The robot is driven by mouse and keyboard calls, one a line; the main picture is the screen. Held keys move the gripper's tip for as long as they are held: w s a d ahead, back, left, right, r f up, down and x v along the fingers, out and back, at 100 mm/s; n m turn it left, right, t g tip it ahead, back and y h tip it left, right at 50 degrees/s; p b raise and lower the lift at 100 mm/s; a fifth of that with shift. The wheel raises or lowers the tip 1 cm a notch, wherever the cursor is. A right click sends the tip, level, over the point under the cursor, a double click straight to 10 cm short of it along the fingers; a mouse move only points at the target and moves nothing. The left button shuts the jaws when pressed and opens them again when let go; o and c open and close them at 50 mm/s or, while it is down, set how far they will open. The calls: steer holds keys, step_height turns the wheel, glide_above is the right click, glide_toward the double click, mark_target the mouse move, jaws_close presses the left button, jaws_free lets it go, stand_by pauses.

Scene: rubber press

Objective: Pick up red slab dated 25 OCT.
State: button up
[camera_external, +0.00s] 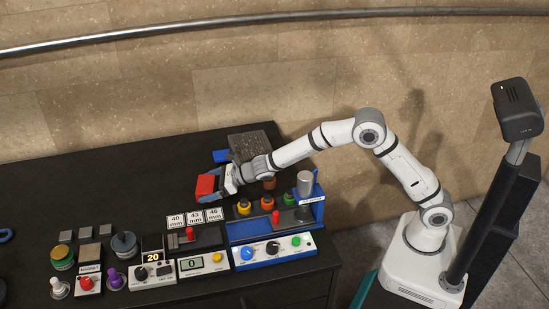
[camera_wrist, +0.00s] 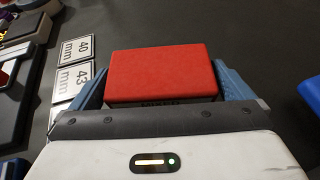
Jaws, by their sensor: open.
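A red slab (camera_wrist: 162,72) lies between the two blue fingers of my gripper (camera_wrist: 164,86) in the wrist view. Dark lettering shows on its near side, but it is mostly hidden and I cannot read the date. The fingers stand open at its left and right sides, close to it.
White plates marked 40, 43 and 46 mm (camera_external: 195,217) lie in front of the slab. A blue press (camera_external: 270,228) stands to the right. A rough grey block (camera_external: 250,144) lies behind. Several gauges and knobs fill the front. The table's left back is clear.

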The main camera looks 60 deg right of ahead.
steer(key=shift+x, duration=1)
steer(key=shift+c, duration=0.4)
